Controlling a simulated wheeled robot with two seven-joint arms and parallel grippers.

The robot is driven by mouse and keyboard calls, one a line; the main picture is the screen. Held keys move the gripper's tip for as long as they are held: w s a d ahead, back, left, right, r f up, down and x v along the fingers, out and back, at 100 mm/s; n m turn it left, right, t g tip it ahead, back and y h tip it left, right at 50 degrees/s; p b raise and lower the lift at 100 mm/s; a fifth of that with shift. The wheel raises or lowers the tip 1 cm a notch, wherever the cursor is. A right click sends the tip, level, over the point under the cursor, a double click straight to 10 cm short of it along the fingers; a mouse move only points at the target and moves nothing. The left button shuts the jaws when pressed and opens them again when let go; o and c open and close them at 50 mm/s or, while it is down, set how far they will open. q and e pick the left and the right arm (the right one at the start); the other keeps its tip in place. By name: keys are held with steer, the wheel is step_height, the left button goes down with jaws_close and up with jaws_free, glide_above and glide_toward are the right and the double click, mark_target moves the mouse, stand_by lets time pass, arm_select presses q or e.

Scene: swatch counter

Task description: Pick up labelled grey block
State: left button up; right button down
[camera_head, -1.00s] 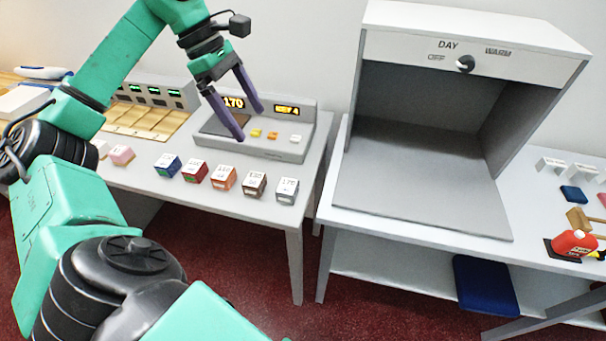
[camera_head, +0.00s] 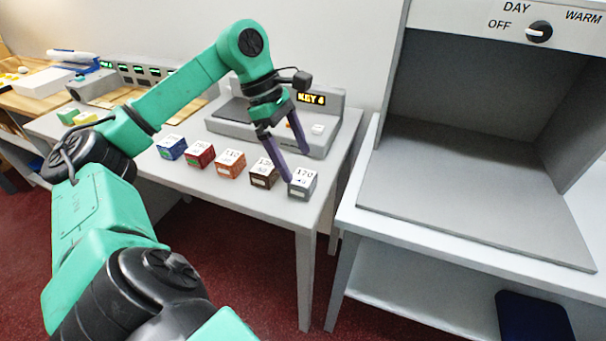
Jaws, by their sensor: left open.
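The labelled grey block (camera_head: 302,184) stands at the right end of a row of blocks on the white table. Its top label reads 170. My left gripper (camera_head: 297,167) is open and empty, pointing down over the right end of the row. One purple finger reaches down by the left side of the grey block, between it and the brown block (camera_head: 264,173). The other finger shows behind the grey block. I cannot tell whether either finger touches it. My right gripper is not in view.
Blue (camera_head: 171,147), red (camera_head: 200,155) and orange (camera_head: 230,164) blocks stand left of the brown one. A grey device (camera_head: 225,127) with a KEY 4 display stands behind. A viewing booth (camera_head: 470,190) with a DAY/OFF/WARM knob is to the right, past a gap.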

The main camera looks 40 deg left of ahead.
mark_target(302, 177)
arm_select(q)
steer(key=b+x, duration=0.2)
steer(key=x, duration=0.3)
steer(key=shift+s+f, duration=0.15)
steer(key=shift+f, duration=0.2)
steer(key=shift+d+f, duration=0.1)
steer(key=shift+f, duration=0.15)
steer(key=shift+r, duration=0.1)
steer(key=c, duration=1.4)
